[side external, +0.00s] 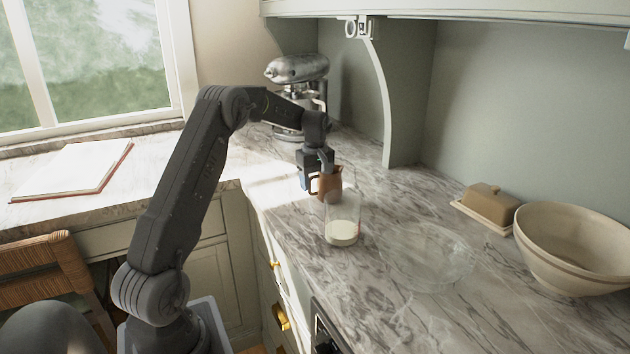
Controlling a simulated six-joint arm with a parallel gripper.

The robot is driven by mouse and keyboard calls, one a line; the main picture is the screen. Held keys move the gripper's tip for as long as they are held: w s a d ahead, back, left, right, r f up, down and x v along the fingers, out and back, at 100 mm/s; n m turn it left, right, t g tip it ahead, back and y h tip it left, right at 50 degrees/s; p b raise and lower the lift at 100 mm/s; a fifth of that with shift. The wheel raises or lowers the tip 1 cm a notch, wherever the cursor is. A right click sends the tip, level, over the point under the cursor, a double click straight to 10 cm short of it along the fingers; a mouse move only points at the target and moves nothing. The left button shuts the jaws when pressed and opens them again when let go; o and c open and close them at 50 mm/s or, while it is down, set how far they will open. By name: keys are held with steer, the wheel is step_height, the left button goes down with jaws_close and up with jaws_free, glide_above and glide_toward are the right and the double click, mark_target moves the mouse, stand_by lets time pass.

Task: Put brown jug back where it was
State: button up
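The brown jug (329,183) is at the middle of the marble counter, upright as far as I can see. My gripper (317,176) is at the jug's upper left, with its fingers around or beside the handle side. The fingertips are small and partly hidden by the jug, so I cannot tell if they are shut on it. A clear glass (342,225) with white contents in its bottom stands in front of the jug and covers part of it. I cannot tell whether the jug's base touches the counter.
A clear glass plate (426,256) lies right of the glass. A butter dish (487,205) and a large beige bowl (574,250) stand at the right. A stand mixer (298,75) is behind my gripper. An open book (75,167) lies at the left. The counter between jug and butter dish is clear.

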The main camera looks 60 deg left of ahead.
steer(key=shift+o, duration=1.4)
steer(key=shift+r, duration=0.1)
step_height(320, 180, up, 12)
steer(key=s+d+r+m+t, duration=0.1)
steer(key=d+r+m, duration=0.3)
steer(key=d, duration=0.6)
steer(key=s+d+r+m+t+y, duration=0.1)
steer(key=s+d+r+m, duration=0.15)
steer(key=d, duration=0.35)
steer(key=s+d+r+m+t, duration=0.1)
steer(key=s+d+m, duration=0.1)
steer(key=s+d, duration=0.3)
steer(key=s+d+f+m+t, duration=0.1)
steer(key=s+d+f+m, duration=0.2)
steer(key=s+d, duration=0.4)
steer(key=s+d+f+m+t+h, duration=0.1)
steer(key=s+d+f+m, duration=0.3)
steer(key=s+d+m, duration=0.2)
steer(key=shift+s+d+t, duration=0.3)
steer(key=shift+s+d, duration=0.2)
steer(key=shift+s, duration=0.65)
